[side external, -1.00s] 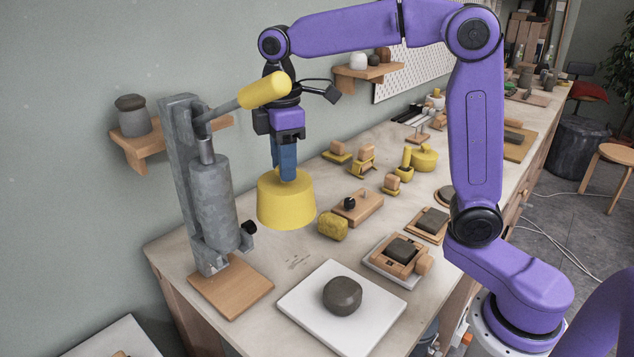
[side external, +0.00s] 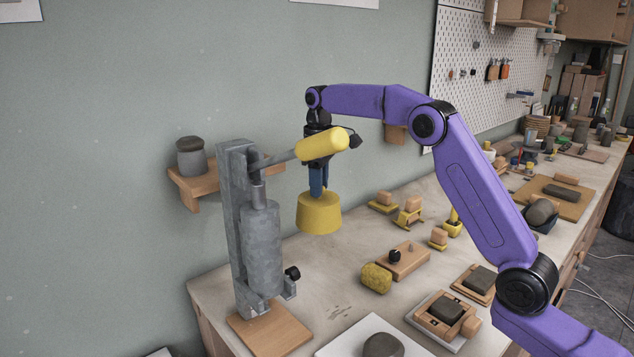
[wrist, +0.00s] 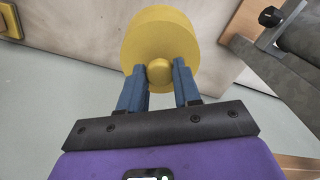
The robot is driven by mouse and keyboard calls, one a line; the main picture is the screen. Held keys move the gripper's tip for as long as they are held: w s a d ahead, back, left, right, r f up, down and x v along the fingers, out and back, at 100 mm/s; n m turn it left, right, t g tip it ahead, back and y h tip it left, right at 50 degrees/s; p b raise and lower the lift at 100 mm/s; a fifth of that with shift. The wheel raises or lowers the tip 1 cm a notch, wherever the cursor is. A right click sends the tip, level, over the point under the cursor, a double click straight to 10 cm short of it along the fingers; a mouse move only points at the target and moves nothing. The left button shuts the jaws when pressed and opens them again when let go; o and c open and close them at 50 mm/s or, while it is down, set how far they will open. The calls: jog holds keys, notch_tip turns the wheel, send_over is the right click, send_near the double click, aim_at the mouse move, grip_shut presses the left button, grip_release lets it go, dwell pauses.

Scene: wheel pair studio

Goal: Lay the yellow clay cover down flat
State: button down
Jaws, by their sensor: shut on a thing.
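The yellow clay cover (side external: 319,215) is a round, slightly tapered tub shape with its wide end down. It hangs clear above the workbench (side external: 337,286), roughly level, just right of the grey press in the side view. My gripper (side external: 318,190) is above it with its blue fingers shut on its top knob. In the wrist view the round knob (wrist: 159,71) sits between my gripper's fingertips (wrist: 159,75), and the cover's top (wrist: 160,38) spreads beyond them. The cover's underside is hidden.
The grey press (side external: 262,245) with a yellow-gripped lever (side external: 322,144) stands close on the left. A yellow sponge-like block (side external: 376,278) and a wooden block with a black knob (side external: 403,260) lie on the bench. A white board (side external: 345,340) with a dark lump (side external: 383,346) is in front.

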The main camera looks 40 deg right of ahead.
notch_tip(320, 180, down, 7)
jog(key=shift+a, duration=0.15)
jog(key=shift+r, duration=0.15)
notch_tip(320, 180, down, 6)
dwell(0.9)
jog(key=shift+s+f, duration=0.1)
jog(key=shift+f, duration=0.65)
jog(key=c, duration=0.7)
grip_release()
notch_tip(320, 180, up, 18)
jog(key=shift+f, duration=0.25)
